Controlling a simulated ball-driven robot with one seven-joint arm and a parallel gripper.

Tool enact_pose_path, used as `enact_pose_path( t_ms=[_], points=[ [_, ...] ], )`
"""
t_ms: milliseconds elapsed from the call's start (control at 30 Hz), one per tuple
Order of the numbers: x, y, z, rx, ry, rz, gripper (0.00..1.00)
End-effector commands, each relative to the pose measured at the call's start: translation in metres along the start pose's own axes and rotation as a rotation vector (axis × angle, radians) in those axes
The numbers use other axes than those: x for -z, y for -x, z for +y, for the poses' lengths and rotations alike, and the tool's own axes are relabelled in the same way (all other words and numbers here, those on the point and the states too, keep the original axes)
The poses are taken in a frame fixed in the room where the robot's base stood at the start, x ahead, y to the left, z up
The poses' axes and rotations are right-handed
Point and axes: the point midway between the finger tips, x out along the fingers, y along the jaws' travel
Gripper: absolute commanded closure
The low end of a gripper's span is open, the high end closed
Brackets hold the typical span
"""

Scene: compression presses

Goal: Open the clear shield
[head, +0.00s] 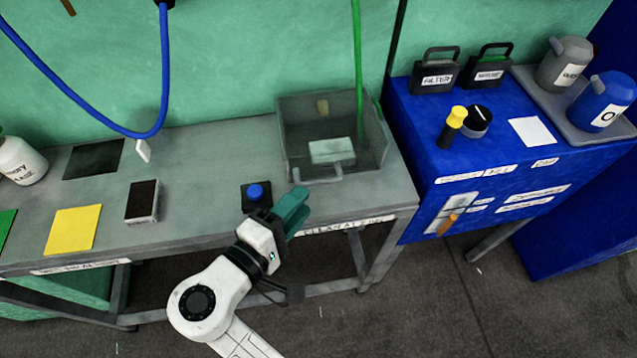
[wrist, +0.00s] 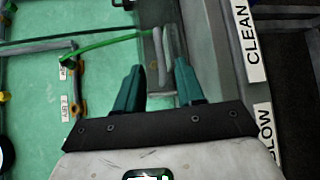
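The clear shield (head: 298,120) is a see-through grey box at the right end of the grey bench. It appears down over a pale block (head: 332,150). A grey bar handle (head: 318,179) runs along its lower front edge. My gripper (head: 297,203), with teal fingers, is in front of the shield, below and left of the handle, apart from it. In the wrist view my gripper (wrist: 158,70) is open and empty.
A blue button on a black box (head: 256,194) sits just left of my gripper. A green hose (head: 357,60) hangs down at the shield. A blue cabinet (head: 420,175) stands close on the right. A dark block (head: 142,201) and yellow sheet (head: 73,229) lie further left.

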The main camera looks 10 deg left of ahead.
Motion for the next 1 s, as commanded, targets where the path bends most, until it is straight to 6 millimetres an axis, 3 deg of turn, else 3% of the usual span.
enact_pose_path(
  t_ms=[100, 333, 767, 1000],
  points=[
    [-0.001, -0.023, 0.000, 0.001, 0.000, -0.003, 0.62],
    [-0.001, -0.053, 0.000, 0.001, -0.001, -0.001, 0.62],
    [0.000, -0.063, -0.001, 0.001, -0.001, 0.000, 0.62],
    [0.000, -0.063, 0.000, 0.001, -0.001, 0.000, 0.84]
  ],
)
